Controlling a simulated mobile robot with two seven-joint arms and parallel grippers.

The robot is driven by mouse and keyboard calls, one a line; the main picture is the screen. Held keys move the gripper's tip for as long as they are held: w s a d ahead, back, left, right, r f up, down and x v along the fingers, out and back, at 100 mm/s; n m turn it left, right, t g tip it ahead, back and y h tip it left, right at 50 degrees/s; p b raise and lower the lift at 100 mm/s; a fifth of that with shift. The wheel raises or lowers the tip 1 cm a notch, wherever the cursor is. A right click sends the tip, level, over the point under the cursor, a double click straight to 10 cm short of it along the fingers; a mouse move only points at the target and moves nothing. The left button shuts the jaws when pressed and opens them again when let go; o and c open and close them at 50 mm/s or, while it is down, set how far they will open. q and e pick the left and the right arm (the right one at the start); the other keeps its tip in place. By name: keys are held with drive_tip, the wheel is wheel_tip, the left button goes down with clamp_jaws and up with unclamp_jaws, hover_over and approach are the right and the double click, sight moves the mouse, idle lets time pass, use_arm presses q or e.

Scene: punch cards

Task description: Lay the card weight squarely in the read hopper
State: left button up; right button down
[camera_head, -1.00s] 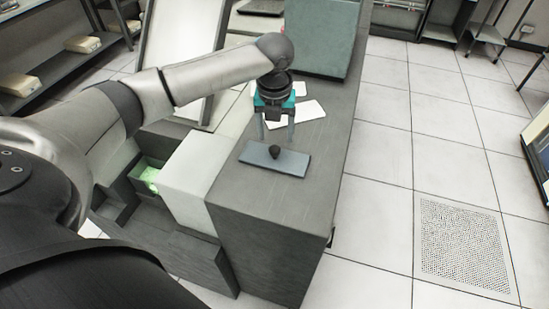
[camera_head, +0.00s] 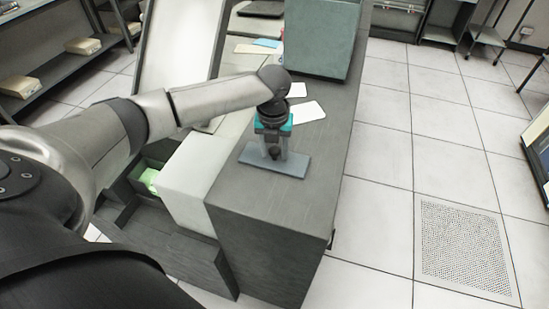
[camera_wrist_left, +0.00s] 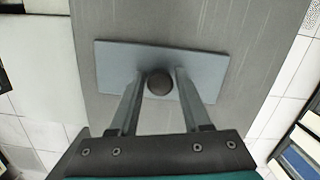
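The card weight (camera_head: 293,166) is a flat blue-grey plate with a dark round knob, lying on the dark grey counter top (camera_head: 262,205). My left gripper (camera_head: 273,154) points down over it, fingers on either side of the knob. In the left wrist view, the gripper (camera_wrist_left: 159,76) is open, with a small gap between each finger and the knob; the plate (camera_wrist_left: 115,62) lies flat below. I cannot tell for sure which part is the read hopper. My right gripper is out of view.
White cards (camera_head: 308,112) lie behind the gripper on the counter. A grey-green box (camera_head: 322,38) stands farther back, with a blue card (camera_head: 266,43) to its left. An open drawer (camera_head: 148,177) with green contents is at the left. The near counter end is clear.

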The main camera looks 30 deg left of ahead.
use_arm(q)
clamp_jaws()
drive_tip(key=shift+r, duration=0.1)
idle(0.9)
